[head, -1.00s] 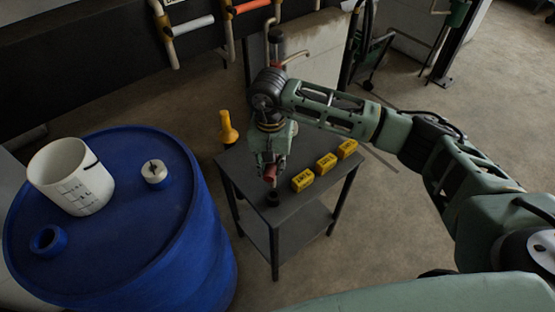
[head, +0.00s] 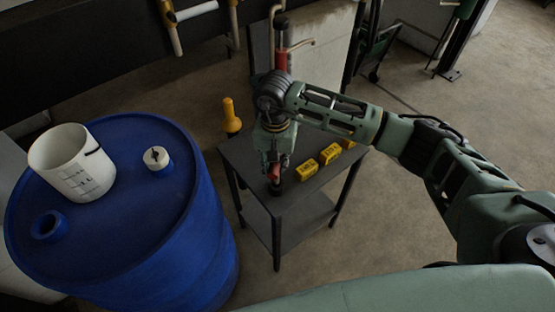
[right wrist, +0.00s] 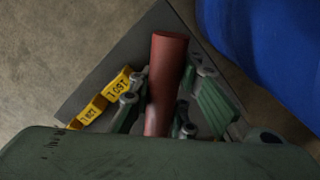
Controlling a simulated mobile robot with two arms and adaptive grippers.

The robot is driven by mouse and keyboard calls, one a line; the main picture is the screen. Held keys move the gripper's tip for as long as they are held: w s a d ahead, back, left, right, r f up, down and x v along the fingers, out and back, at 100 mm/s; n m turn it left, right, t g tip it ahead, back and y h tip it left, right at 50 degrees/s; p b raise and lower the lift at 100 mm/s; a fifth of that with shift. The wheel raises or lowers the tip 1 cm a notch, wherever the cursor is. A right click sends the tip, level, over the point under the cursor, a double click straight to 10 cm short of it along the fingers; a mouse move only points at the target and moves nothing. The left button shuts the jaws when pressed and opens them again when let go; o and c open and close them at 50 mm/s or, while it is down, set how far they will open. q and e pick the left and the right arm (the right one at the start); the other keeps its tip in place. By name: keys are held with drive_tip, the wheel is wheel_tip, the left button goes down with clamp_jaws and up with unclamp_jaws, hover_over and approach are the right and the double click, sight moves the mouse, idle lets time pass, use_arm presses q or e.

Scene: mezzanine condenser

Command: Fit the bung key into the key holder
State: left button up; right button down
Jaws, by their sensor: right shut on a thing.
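The bung key (head: 276,174) has a red handle, gripped by my right gripper (head: 272,166) over the small table. My right gripper is shut on that handle, and its fingers hide part of it. In the right wrist view the red handle (right wrist: 168,75) stands between the two fingers. The key holder (head: 277,188) is a small dark round piece near the table's front corner. The key's lower end is at the holder, directly below the gripper; how deep it sits is hidden. My left gripper is not in view.
The dark table (head: 255,199) also bears yellow labelled blocks (head: 306,169) right of the holder. A yellow flared object (head: 231,117) stands behind its left edge. A blue drum (head: 120,225) at the left carries a white bucket (head: 72,165) and a white cap (head: 157,159).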

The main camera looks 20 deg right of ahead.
drive_tip(key=shift+f+b, duration=0.5)
drive_tip(key=shift+f, duration=1.05)
drive_tip(key=shift+f+b, duration=0.5)
drive_tip(key=shift+b, duration=0.2)
drive_tip(key=c, duration=1.5)
unclamp_jaws()
wheel_tip(320, 180, up, 12)
drive_tip(key=shift+a+r, duration=0.1)
